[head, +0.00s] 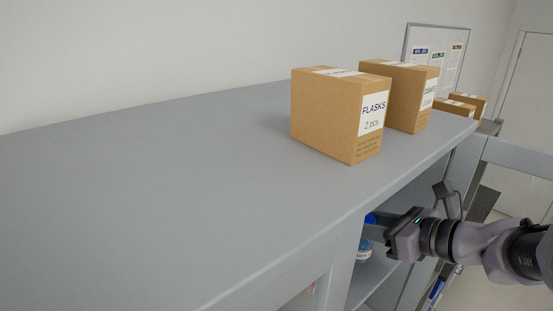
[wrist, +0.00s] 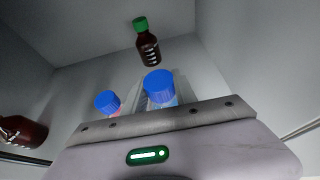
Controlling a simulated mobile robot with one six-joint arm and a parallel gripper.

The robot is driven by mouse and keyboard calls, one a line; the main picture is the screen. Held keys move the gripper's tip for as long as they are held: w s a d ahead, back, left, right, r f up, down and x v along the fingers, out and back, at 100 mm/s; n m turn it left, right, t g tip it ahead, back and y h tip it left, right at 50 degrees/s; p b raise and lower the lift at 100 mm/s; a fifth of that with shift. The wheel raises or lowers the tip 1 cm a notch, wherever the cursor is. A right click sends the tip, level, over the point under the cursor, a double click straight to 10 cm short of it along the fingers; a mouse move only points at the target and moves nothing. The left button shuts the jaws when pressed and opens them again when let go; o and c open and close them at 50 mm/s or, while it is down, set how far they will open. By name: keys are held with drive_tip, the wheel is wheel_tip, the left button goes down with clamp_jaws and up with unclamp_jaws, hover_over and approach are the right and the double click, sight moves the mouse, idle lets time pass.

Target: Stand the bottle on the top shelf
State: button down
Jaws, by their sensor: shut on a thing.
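My gripper (head: 378,236) reaches into an open cabinet compartment below the grey top in the head view. It is shut on a blue-capped bottle (wrist: 160,88), whose body is mostly hidden behind the gripper in the wrist view. In the head view, the bottle's blue cap (head: 370,218) shows beside the gripper, and a blue body with a label shows lower down. The bottle looks roughly upright. I cannot tell whether its base touches a shelf.
Another blue-capped bottle (wrist: 108,102) with pink contents is close on the left. A green-capped brown bottle (wrist: 148,48) is behind; another brown bottle (wrist: 22,132) is at far left. Cartons (head: 325,115) stand on the cabinet top (head: 150,190). Compartment walls are close around.

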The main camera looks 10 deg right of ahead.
drive_tip(key=w+f+b, duration=0.1)
drive_tip(key=w+f, duration=0.1)
drive_tip(key=w+d+f+b, duration=0.1)
drive_tip(key=w+f+b, duration=0.1)
drive_tip(key=shift+d+f, duration=0.15)
drive_tip(key=shift+d, duration=0.05)
drive_tip(key=shift+r+p, duration=0.25)
drive_tip(key=shift+p, duration=0.05)
drive_tip(key=shift+f, duration=0.2)
drive_tip(key=c, duration=1)
unclamp_jaws()
drive_tip(key=shift+r, duration=0.4)
drive_tip(key=b+v, duration=0.1)
drive_tip(key=v, duration=1.1)
drive_tip(key=shift+f, duration=0.2)
